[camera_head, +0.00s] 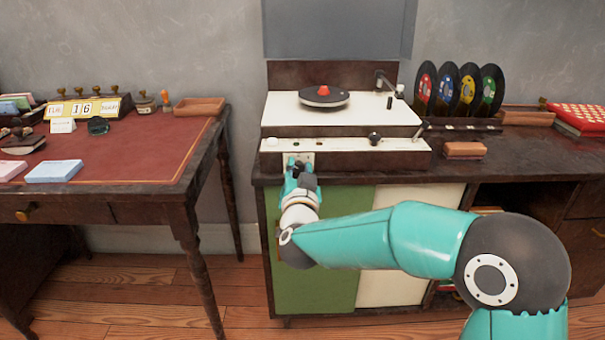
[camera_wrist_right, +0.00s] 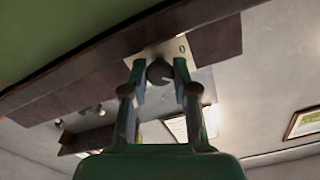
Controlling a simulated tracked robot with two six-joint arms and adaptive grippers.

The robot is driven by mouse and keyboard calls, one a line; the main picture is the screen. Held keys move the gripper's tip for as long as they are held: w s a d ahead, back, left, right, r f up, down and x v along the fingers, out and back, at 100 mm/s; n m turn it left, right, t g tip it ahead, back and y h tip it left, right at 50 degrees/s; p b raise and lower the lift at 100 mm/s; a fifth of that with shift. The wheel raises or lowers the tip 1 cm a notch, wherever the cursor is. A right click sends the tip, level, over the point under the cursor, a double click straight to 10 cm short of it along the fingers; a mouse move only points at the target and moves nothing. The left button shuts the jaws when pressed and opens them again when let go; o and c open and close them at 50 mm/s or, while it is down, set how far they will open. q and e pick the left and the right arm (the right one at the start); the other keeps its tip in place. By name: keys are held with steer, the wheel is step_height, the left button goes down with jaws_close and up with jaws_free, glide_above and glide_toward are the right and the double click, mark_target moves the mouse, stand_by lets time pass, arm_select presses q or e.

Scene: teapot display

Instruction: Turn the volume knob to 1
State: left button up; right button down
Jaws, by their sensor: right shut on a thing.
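The volume knob (camera_wrist_right: 160,72) is a dark round knob with a light mark, on a pale plate in the right wrist view. My right gripper (camera_wrist_right: 161,80) is shut on it, one finger on each side. In the head view my right gripper (camera_head: 299,167) is at the front of the white record player (camera_head: 335,146), left of its middle. There the gripper mostly hides the knob, and its number marks cannot be read. My left gripper is not in view.
Another dark knob (camera_head: 375,138) sits further right on the same front panel. A turntable platter (camera_head: 324,97) is on top. Several records (camera_head: 457,89) stand in a rack at the right, near a brown block (camera_head: 464,150). A red-topped desk (camera_head: 150,160) stands at the left.

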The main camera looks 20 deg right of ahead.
steer(key=c, duration=1)
jaws_free()
steer(key=shift+d, duration=0.1)
steer(key=shift+o, duration=0.4)
steer(key=v, duration=1.2)
